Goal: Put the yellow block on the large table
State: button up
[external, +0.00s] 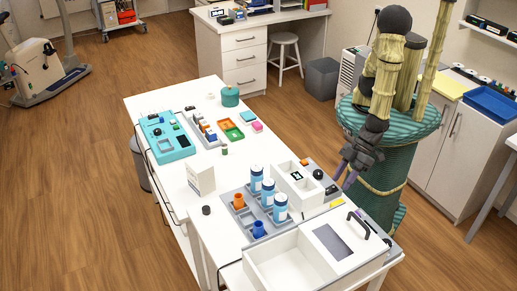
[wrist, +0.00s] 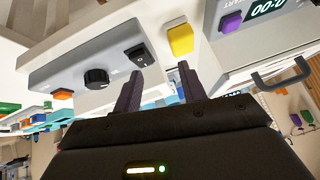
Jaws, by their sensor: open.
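A small yellow block (wrist: 180,38) shows in the wrist view just beyond my fingertips, between a grey control panel and a device with a timer display. In the external view the yellow block (external: 336,203) is a small patch at the right edge of the near worktop. My gripper (wrist: 160,72) is open and empty, its two dark fingers apart and short of the block. In the external view my gripper (external: 346,182) hangs beside that right edge. The large white table (external: 190,88) runs back from the near worktop.
A grey rack (external: 240,212) with blue-labelled bottles, a white box (external: 201,178) and an open white bin (external: 285,262) crowd the near end. A grey panel (wrist: 75,72) with a black knob lies left of the block. Bare white surface lies mid-table.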

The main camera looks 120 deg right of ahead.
jog(key=s+d+r+g, duration=0.1)
jog(key=d+r, duration=0.2)
jog(key=d, duration=0.5)
jog(key=s+d+r+n+g, duration=0.1)
jog(key=d+r+g, duration=0.1)
jog(key=d, duration=0.5)
jog(key=s+d+r+g+h, duration=0.1)
jog(key=d+r, duration=0.4)
jog(key=d, duration=0.3)
jog(key=shift+d+g, duration=0.3)
jog(key=shift+g, duration=0.1)
jog(key=shift+o, duration=0.3)
jog(key=shift+a+r+n, duration=0.1)
jog(key=shift+n, duration=0.2)
